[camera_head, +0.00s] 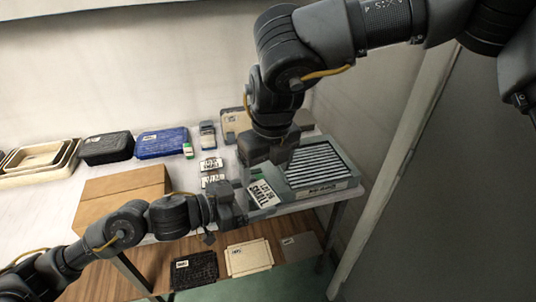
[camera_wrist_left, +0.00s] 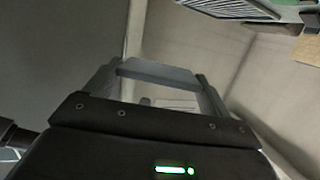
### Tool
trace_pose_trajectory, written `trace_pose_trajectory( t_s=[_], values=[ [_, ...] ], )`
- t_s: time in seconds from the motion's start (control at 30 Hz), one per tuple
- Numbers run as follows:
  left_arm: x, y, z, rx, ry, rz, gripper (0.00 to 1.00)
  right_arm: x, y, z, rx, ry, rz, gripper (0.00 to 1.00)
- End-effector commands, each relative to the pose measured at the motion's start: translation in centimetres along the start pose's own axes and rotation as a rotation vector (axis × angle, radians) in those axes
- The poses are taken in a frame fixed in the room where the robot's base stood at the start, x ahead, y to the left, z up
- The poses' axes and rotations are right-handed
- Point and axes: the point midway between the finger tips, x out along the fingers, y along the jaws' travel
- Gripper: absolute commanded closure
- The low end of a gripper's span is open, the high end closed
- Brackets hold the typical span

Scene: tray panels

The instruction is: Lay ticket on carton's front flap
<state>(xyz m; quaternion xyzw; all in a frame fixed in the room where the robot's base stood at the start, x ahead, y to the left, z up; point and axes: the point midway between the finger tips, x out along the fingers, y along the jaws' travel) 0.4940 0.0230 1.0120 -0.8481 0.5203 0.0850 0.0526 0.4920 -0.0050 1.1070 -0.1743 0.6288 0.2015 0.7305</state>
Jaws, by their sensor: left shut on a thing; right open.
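The ticket (camera_head: 264,193), a white card with black print reading LOT, is at the near left corner of the grey striped tray in the head view. My left gripper (camera_head: 241,204) is at its left edge and shut on it; the fingertips are partly hidden. In the left wrist view a grey bar (camera_wrist_left: 157,73) spans between the fingers. A brown cardboard carton (camera_head: 120,190) sits on the table to the left; its front flap cannot be told apart clearly. My right gripper (camera_head: 280,158) is open, pointing down over the tray's left part.
The grey tray (camera_head: 345,184) with striped panels fills the table's right end. White labelled cards (camera_head: 211,164), a blue case (camera_head: 162,142), a black case (camera_head: 106,148) and beige trays (camera_head: 36,156) stand behind. Flat panels (camera_head: 249,258) lie on the lower shelf.

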Motion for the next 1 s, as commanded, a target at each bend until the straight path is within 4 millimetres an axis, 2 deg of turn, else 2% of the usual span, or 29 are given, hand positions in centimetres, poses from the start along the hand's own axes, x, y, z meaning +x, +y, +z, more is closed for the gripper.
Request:
trace_pose_trajectory(
  t_s=[0.03, 0.2, 0.4, 0.6, 0.83, 1.0],
  values=[
    [0.0, 0.0, 0.0, 0.000, 0.000, 0.000, 0.39, 1.1, 0.0, -0.1, -0.001, 0.003, 0.000, 0.20],
    [0.0, 0.0, 0.0, 0.000, 0.000, 0.000, 0.39, 4.2, 0.1, -0.1, 0.000, 0.002, 0.001, 0.20],
    [0.0, 0.0, 0.0, 0.000, 0.000, 0.000, 0.39, 6.5, 0.1, 0.0, 0.000, 0.001, 0.001, 0.20],
    [0.0, 0.0, 0.0, 0.000, 0.000, 0.000, 0.39, 7.4, 0.1, 0.1, 0.001, -0.002, 0.001, 0.20],
    [0.0, 0.0, 0.0, 0.000, 0.000, 0.000, 0.39, 7.4, 0.1, 0.0, 0.000, -0.002, 0.001, 0.20],
    [0.0, 0.0, 0.0, 0.000, 0.000, 0.000, 0.39, 7.4, 0.1, 0.0, 0.000, -0.001, 0.001, 0.41]
  ],
)
